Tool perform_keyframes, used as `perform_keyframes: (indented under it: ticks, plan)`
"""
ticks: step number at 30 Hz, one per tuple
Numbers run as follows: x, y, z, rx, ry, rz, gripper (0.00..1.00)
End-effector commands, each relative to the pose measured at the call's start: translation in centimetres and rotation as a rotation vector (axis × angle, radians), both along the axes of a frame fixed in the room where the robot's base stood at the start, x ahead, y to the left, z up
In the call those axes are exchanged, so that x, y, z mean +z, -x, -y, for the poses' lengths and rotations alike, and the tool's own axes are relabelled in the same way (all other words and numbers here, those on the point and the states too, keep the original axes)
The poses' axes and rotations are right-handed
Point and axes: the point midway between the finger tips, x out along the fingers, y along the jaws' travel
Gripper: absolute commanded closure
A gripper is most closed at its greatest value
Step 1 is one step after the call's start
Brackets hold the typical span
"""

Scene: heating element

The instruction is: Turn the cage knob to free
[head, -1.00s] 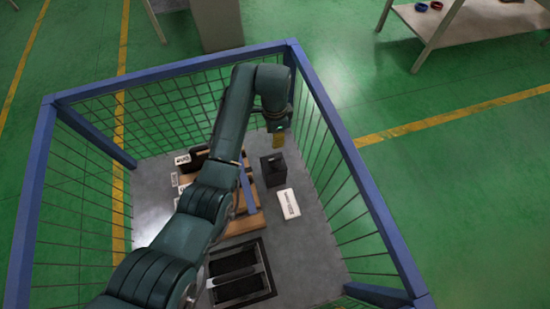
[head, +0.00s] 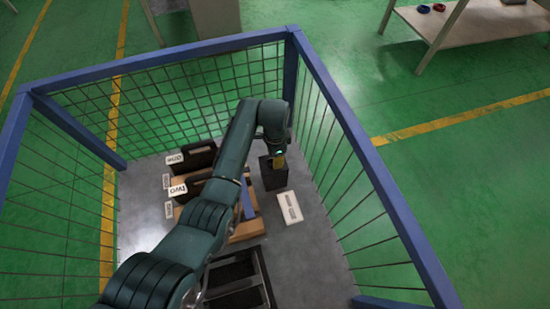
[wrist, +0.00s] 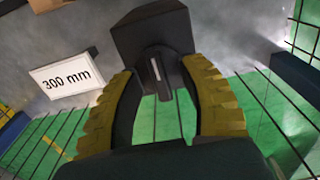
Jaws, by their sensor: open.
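The black box (head: 272,176) stands on the grey floor inside the cage. In the wrist view its dark block (wrist: 152,32) fills the top middle, with a dark round knob (wrist: 157,70) bearing a pale upright bar mark on its near face. My gripper (head: 279,162) is low over the box in the head view. In the wrist view my gripper (wrist: 162,70) is open, its yellow ribbed fingers on the left and right of the knob. A gap shows on each side, and I cannot tell how deep the fingers reach around it.
A white labelled plate (head: 289,207) lies beside the box; a "300 mm" sign (wrist: 62,78) shows in the wrist view. Blue-framed mesh walls (head: 372,170) enclose the area. Black holders labelled "one" and "two" (head: 190,187) stand left. Bare grey floor (head: 320,235) lies right.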

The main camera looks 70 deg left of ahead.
Motion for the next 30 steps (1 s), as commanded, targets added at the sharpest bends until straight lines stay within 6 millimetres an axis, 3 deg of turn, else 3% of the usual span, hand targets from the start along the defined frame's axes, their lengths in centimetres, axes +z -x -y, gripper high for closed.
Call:
perform_keyframes:
  ticks: [4, 9, 11, 30]
  plan:
    - [0.08, 0.00, 0.00, 0.000, 0.000, 0.000, 0.59]
    - [0.08, 0.00, 0.00, 0.000, 0.000, 0.000, 0.92]
    - [0.08, 0.00, 0.01, 0.000, 0.000, 0.000, 1.00]
    - [0.14, 0.05, 0.08, -0.066, 0.002, -0.002, 1.00]
